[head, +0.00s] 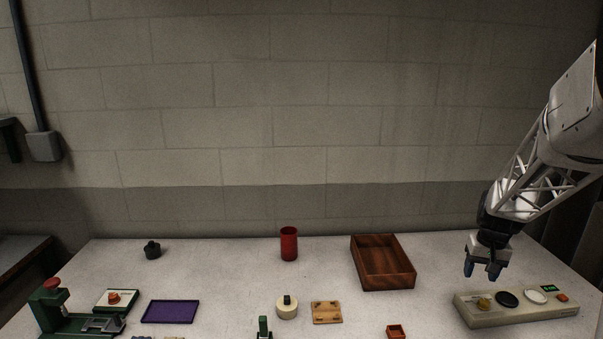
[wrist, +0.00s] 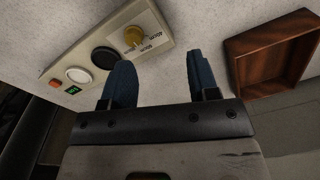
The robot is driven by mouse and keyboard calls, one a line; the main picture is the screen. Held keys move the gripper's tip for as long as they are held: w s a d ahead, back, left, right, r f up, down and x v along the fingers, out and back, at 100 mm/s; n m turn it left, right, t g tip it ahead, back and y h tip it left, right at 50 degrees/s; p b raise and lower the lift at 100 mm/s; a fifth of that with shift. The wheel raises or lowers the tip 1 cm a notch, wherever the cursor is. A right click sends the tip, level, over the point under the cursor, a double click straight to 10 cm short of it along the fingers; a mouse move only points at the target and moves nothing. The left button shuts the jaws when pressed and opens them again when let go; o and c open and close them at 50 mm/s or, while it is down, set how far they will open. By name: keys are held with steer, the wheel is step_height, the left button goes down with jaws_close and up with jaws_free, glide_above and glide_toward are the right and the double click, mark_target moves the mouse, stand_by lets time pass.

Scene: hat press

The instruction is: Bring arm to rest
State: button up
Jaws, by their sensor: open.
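My gripper (head: 482,270) hangs at the right side of the table, above and just behind the long beige control panel (head: 520,314). Its two blue fingers are apart with nothing between them; the wrist view shows the same open gripper (wrist: 156,75). The panel carries a brass knob (head: 485,303), a black round button (head: 507,299), a white round button (head: 536,296), an orange button and a small green display. In the wrist view the panel (wrist: 150,22) lies to the upper left of the fingers, apart from them.
A wooden tray (head: 410,281) stands left of my gripper, and a red cup (head: 289,244) farther left. A green press (head: 50,312) is at the front left, near a purple tray (head: 170,312). The table between is mostly clear.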

steer(key=s+a+r+n, duration=0.1)
steer(key=s+a+r, duration=0.25)
steer(key=a, duration=0.35)
steer(key=s+a+r+t, duration=0.1)
steer(key=s+a+r, duration=0.25)
steer(key=a, duration=0.25)
steer(key=s+a+r+n, duration=0.1)
steer(key=s+a+r, duration=0.25)
steer(key=a, duration=0.35)
steer(key=s+a+n, duration=0.1)
steer(key=s+a, duration=0.5)
steer(key=s, duration=0.3)
steer(key=s+a+t, duration=0.1)
steer(key=s+a, duration=0.4)
steer(key=s, duration=0.4)
steer(key=shift+s+a+r+n, duration=0.15)
steer(key=shift+a+r+n, duration=0.1)
steer(key=shift+a+n, duration=0.15)
stand_by(0.5)
